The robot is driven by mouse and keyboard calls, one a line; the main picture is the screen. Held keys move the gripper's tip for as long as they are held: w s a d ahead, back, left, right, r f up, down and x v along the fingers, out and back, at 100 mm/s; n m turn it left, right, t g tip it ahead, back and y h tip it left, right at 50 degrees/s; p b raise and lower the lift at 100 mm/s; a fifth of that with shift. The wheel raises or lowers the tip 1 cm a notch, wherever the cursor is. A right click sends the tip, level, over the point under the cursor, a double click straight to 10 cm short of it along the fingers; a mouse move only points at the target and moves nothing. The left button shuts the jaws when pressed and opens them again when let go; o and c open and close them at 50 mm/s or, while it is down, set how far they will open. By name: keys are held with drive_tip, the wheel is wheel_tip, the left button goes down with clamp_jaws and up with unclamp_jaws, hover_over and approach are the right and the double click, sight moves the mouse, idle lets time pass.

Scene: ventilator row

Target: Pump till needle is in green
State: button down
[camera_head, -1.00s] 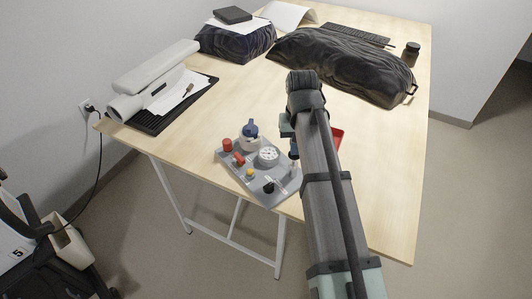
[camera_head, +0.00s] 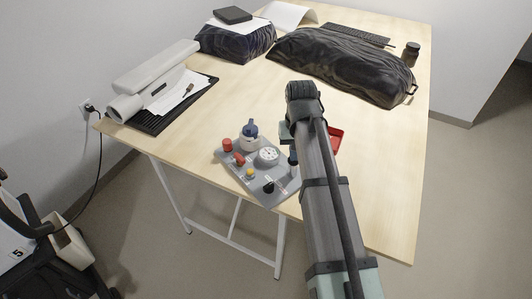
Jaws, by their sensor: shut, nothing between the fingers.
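A grey board (camera_head: 232,163) lies at the table's front edge with the pump parts on it. A round white disc with dark marks (camera_head: 268,155) sits on it; I cannot make out a needle or a green zone. My gripper (camera_head: 289,138) is shut just above this part, mostly hidden by my arm. I cannot tell whether they touch.
The board also bears red knobs (camera_head: 227,145), a yellow knob (camera_head: 249,173) and a black knob (camera_head: 268,187). A red tray (camera_head: 337,136) is partly behind my arm. A black mat (camera_head: 160,122) lies left, and a dark bag (camera_head: 340,65) lies behind. The table's middle is clear.

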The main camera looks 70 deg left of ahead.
drive_tip(key=shift+r, duration=1.35)
drive_tip(key=shift+f, duration=0.15)
